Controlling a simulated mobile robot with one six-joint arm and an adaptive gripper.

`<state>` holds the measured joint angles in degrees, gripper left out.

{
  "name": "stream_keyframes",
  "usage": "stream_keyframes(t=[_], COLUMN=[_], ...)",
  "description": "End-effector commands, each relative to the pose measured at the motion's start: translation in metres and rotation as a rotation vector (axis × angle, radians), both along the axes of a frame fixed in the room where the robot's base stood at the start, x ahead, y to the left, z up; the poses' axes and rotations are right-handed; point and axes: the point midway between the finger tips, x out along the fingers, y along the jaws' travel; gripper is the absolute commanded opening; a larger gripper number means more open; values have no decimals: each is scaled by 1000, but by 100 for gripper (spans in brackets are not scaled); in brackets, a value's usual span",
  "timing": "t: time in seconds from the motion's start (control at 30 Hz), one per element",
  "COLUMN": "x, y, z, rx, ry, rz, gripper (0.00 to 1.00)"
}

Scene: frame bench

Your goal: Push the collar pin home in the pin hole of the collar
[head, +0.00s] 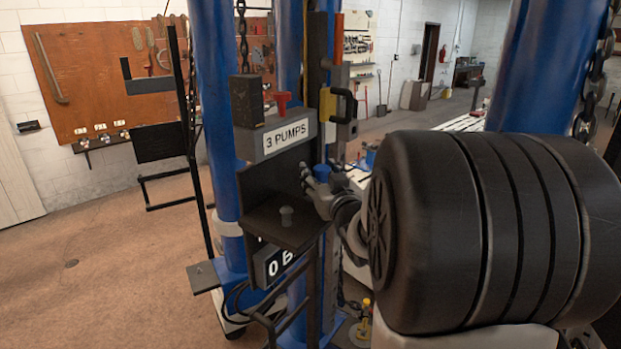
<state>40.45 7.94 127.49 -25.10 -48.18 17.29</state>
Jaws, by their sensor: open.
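A light grey ring (230,228) goes around the left blue post and may be the collar. No pin hole can be made out. My gripper (308,180) is open and empty, just right of the shelf's back plate, above and to the right of the grey pin and apart from it. My own arm hides much of the right side.
A grey block labelled "3 PUMPS" (287,139) with a red knob (282,101) sits above the shelf. A black handle (345,104) is at its right. Blue posts (212,100) and hanging chains crowd the area. Open floor (110,260) lies at left.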

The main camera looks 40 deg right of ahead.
Motion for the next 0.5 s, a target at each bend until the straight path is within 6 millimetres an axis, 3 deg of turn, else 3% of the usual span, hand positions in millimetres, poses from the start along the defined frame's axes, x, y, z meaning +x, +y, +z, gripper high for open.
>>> stream_keyframes(t=[0.3, 0.5], x=[-2, -2], y=[-1, -1], z=[0, 0], rx=[-1, 0], ry=[-2, -1], rz=[0, -1], gripper=[47, 34])
